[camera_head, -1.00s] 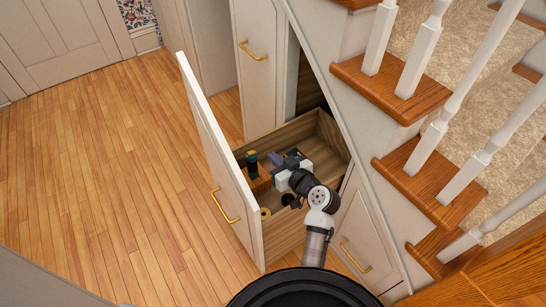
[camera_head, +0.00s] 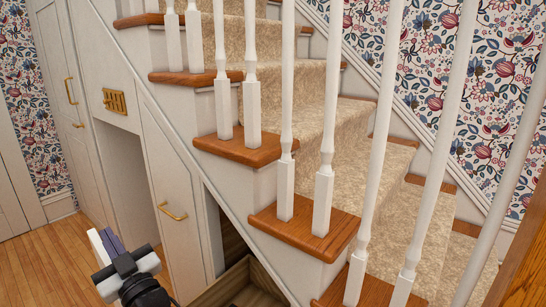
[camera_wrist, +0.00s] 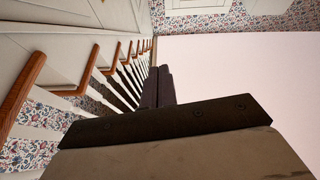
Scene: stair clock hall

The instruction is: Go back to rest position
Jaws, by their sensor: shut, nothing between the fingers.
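My gripper (camera_head: 104,236) is at the lower left of the head view, raised in front of the stair panelling. Its two dark fingers lie together in the wrist view (camera_wrist: 158,72), with nothing between them. The open wooden drawer (camera_head: 252,280) under the stairs shows only in part at the bottom of the head view. Its front and most of its contents are out of view.
The staircase with white balusters (camera_head: 285,130) and wooden treads (camera_head: 305,230) fills the middle and right. A cupboard door with a brass handle (camera_head: 172,211) stands behind my gripper. The wooden floor (camera_head: 35,270) is bare at the lower left.

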